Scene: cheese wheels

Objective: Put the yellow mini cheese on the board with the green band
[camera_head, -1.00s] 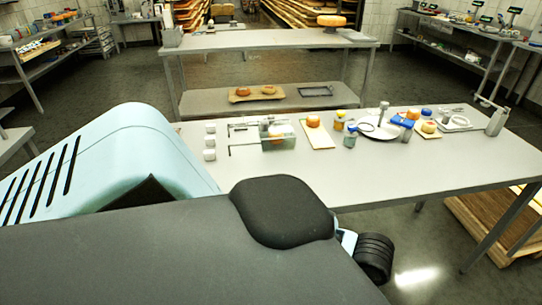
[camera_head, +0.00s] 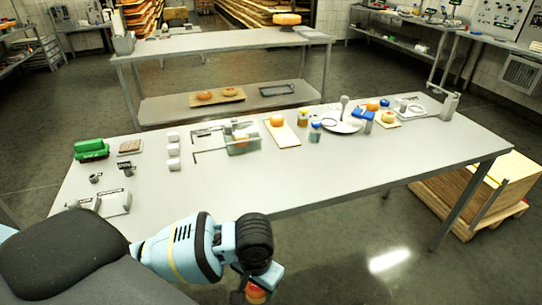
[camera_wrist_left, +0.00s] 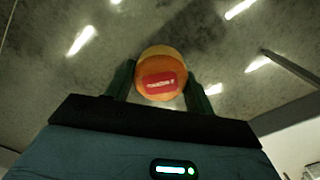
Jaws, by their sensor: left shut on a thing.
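My left gripper (camera_head: 252,290) hangs low in front of the table, beyond its front edge, over the floor. It is shut on a small round cheese (camera_wrist_left: 161,75), orange with a yellower top and a red label, between its two dark fingers in the left wrist view. On the table, one pale board (camera_head: 289,138) bears an orange cheese (camera_head: 277,120). Another small board (camera_head: 382,124) further right bears a yellow-orange cheese (camera_head: 389,116). I cannot make out a green band on either board. My right gripper is not in view.
The table (camera_head: 230,185) has a clear front strip. A wooden crate (camera_head: 470,190) stands on the floor at the right.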

